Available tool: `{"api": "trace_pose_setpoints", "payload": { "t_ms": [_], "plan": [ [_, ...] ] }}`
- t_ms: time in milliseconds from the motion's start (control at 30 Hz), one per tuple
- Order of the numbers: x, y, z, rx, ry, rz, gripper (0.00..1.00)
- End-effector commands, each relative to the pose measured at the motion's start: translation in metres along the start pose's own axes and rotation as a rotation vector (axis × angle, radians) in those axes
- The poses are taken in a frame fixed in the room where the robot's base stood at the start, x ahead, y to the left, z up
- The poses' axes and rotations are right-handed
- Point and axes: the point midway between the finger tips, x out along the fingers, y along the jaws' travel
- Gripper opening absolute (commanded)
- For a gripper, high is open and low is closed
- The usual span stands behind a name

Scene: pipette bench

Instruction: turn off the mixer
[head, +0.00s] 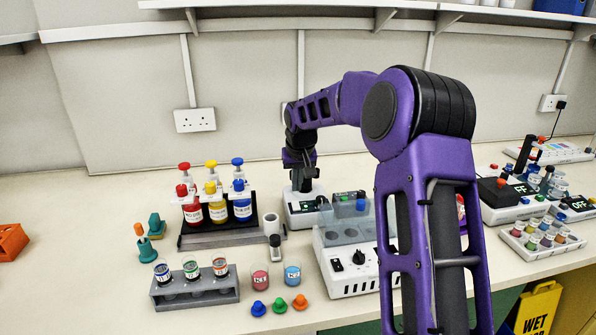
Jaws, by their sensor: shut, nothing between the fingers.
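My gripper (302,184) is small in the head view, at the end of my purple arm, pointing down. It is shut and empty. It is directly over a small white device (296,218) with a dark display, which looks like the mixer. Its fingertips overlap the top of that device; I cannot tell whether they touch it. The gripper hides part of the device's top, and its switch and on/off state cannot be made out.
A rack of red, yellow and blue bottles (215,237) stands left of the gripper. A white block unit (340,285) with a dark knob is in front. A grey vial rack (175,301) is front left. My arm covers the right centre.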

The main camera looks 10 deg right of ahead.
Motion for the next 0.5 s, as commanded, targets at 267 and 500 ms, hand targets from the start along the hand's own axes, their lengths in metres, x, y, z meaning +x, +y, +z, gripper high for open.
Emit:
{"api": "trace_pose_setpoints", "payload": {
  "t_ms": [267, 500],
  "plan": [
    [0.037, 0.0, 0.007, 0.0, -0.001, 0.0, 0.0],
    [0.043, 0.0, 0.009, 0.0, 0.001, -0.001, 0.0]
  ]
}}
